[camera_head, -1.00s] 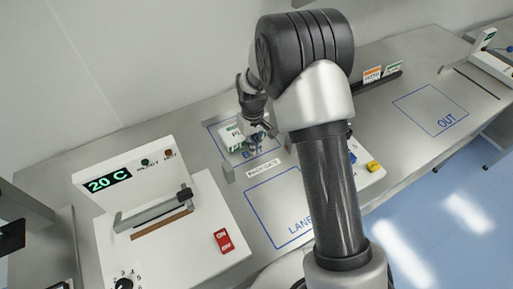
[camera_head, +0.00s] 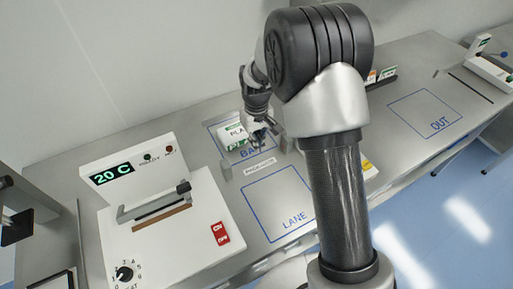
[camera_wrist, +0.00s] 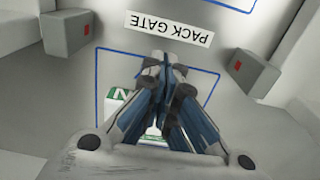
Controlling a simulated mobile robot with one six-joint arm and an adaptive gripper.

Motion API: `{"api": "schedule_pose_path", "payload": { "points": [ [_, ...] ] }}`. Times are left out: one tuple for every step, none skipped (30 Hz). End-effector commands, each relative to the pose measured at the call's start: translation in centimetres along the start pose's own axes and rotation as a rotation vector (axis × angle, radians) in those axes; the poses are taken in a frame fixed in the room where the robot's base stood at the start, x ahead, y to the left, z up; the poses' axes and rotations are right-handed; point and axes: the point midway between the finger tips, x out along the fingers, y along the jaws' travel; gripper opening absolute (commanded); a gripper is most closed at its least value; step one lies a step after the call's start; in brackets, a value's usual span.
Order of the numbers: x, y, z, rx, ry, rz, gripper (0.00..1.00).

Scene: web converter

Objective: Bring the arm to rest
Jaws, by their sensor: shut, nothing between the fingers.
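My gripper (camera_wrist: 165,68) is shut and empty in the wrist view, its fingertips together just short of the PACK GATE label (camera_wrist: 170,28). In the head view my gripper (camera_head: 262,140) hangs over the blue-outlined square at the back. A white and green pack (camera_head: 236,135) lies in that square, partly behind the gripper. It also shows in the wrist view (camera_wrist: 120,100), partly hidden by the fingers. I cannot tell whether the gripper touches it.
Two grey gate posts with red marks (camera_wrist: 68,33) (camera_wrist: 246,74) flank the label. A white machine (camera_head: 165,225) reading 20 C stands at the left. The LANE square (camera_head: 280,205) and OUT square (camera_head: 425,112) are empty where visible. A card rack (camera_head: 380,78) stands behind my arm.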

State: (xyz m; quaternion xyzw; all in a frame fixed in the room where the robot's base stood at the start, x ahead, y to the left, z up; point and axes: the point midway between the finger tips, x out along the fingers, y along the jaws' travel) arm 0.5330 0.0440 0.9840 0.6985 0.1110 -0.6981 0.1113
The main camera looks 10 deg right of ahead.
Motion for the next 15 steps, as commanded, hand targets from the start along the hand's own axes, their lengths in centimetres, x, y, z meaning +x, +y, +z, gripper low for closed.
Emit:
{"api": "schedule_pose_path", "payload": {
  "points": [
    [-1.3,0.0,-0.1,0.000,0.002,0.000,0.00],
    [-1.9,0.0,-0.1,0.000,0.002,0.000,0.00],
    [-2.5,0.0,-0.1,0.000,0.002,0.000,0.00],
    [-2.9,0.0,0.0,0.000,0.001,0.000,0.00],
    [-3.3,0.0,0.0,0.000,0.000,0.000,0.00],
    [-3.7,0.0,0.0,0.000,0.000,0.000,0.00],
    [-4.0,0.0,0.0,0.000,0.001,0.000,0.00],
    [-4.2,0.0,0.0,0.000,0.000,0.000,0.00],
    [-4.4,0.0,0.0,0.000,0.000,0.000,0.00],
    [-4.5,0.0,0.0,0.000,-0.001,0.000,0.00],
    [-4.6,0.0,0.0,0.000,-0.001,0.000,0.00],
    [-4.7,0.0,0.0,0.000,-0.002,0.000,0.00],
    [-4.7,0.0,0.0,0.000,-0.002,-0.001,0.00],
    [-4.7,0.0,0.0,0.000,-0.002,-0.001,0.00],
    [-4.7,0.0,0.0,0.000,-0.002,-0.001,0.00]
  ]
}}
